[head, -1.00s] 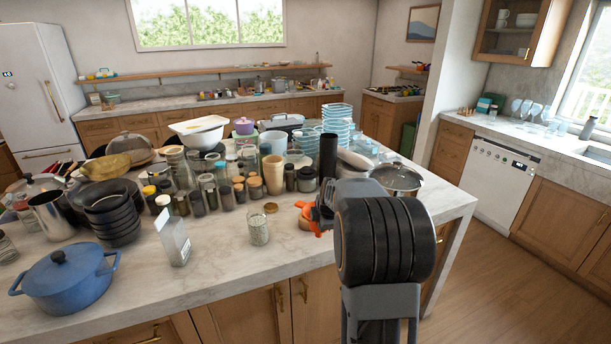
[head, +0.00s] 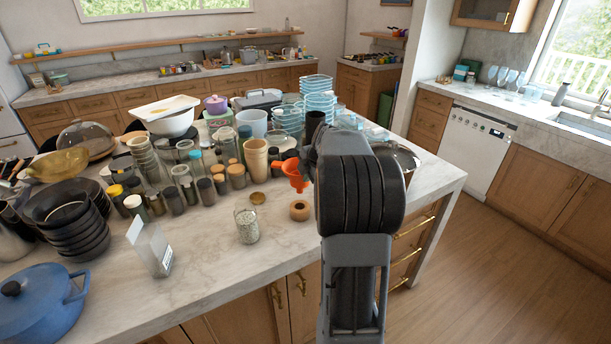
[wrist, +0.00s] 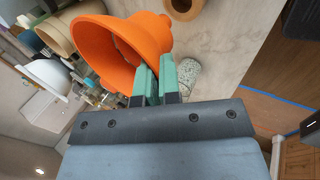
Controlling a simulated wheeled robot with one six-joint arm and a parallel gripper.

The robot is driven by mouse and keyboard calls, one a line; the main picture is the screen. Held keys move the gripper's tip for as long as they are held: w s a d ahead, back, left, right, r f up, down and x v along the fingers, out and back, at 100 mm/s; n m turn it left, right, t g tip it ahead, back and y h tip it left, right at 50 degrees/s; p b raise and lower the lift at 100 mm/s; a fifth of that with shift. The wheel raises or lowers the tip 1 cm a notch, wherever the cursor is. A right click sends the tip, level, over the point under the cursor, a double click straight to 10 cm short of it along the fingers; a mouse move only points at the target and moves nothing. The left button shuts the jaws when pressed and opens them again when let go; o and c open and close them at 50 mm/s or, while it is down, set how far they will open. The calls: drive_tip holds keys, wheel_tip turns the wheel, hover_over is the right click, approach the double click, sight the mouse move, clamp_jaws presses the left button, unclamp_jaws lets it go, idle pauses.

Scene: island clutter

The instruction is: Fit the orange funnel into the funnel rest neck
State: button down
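The orange funnel (head: 293,168) is held above the island top, wide mouth up and spout down. It fills the upper middle of the wrist view (wrist: 95,45). My gripper (wrist: 157,82) has its green fingers closed on the funnel's rim; in the head view my arm mostly hides the fingers. The funnel rest (head: 300,211), a small round wooden piece with a hole in its top, stands on the marble below the funnel and apart from it. Part of the rest shows at the top edge of the wrist view (wrist: 183,12), beyond the spout.
A glass jar with pale contents (head: 247,227) stands left of the rest, with a flat brown lid (head: 257,198) behind it. Several lidded jars and a tan cylinder (head: 256,160) crowd the left and back. Bare marble lies in front of the rest.

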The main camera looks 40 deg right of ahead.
drive_tip(key=shift+f+n+b, duration=0.15)
drive_tip(key=shift+n+b, duration=0.25)
drive_tip(key=shift+b, duration=1)
wheel_tip(320, 180, down, 5)
drive_tip(key=b, duration=0.5)
drive_tip(key=shift+f+b, duration=0.15)
drive_tip(key=shift+b, duration=0.15)
drive_tip(key=shift+b, duration=1)
idle(0.7)
drive_tip(key=shift+f+b, duration=2.3)
drive_tip(key=shift+b, duration=0.2)
drive_tip(key=c, duration=1.2)
unclamp_jaws()
drive_tip(key=shift+c, duration=0.2)
drive_tip(key=shift+r, duration=0.1)
drive_tip(key=v, duration=1.3)
drive_tip(key=shift+s+r, duration=0.2)
drive_tip(key=shift+s, duration=0.15)
